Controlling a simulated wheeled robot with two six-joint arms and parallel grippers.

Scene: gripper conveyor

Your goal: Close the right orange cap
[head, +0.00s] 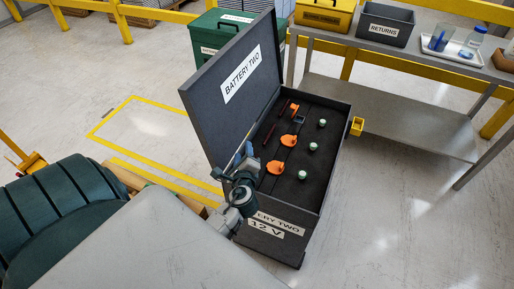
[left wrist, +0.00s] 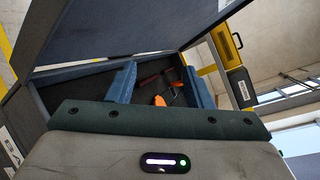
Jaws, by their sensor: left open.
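The dark battery box (head: 312,216), labelled BATTERY TWO, stands with its lid (head: 232,80) raised on the left. Inside are three orange caps: a far one (head: 294,108) that looks more upright, a middle one (head: 288,140) and a near one (head: 276,167), both looking flatter. I cannot tell which is the right cap. My left gripper (head: 247,150) is at the box's left side, near the lid, left of the near cap. In the left wrist view its blue fingers (left wrist: 160,72) are apart, with orange parts (left wrist: 160,101) visible between them. My right gripper is not seen.
Pale round knobs (head: 313,146) and dark red bars (head: 268,135) are inside the box. A small yellow holder (head: 356,126) is on its right side. A grey bench (head: 400,112) stands behind right, a green bin (head: 208,45) behind. Floor to the right is clear.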

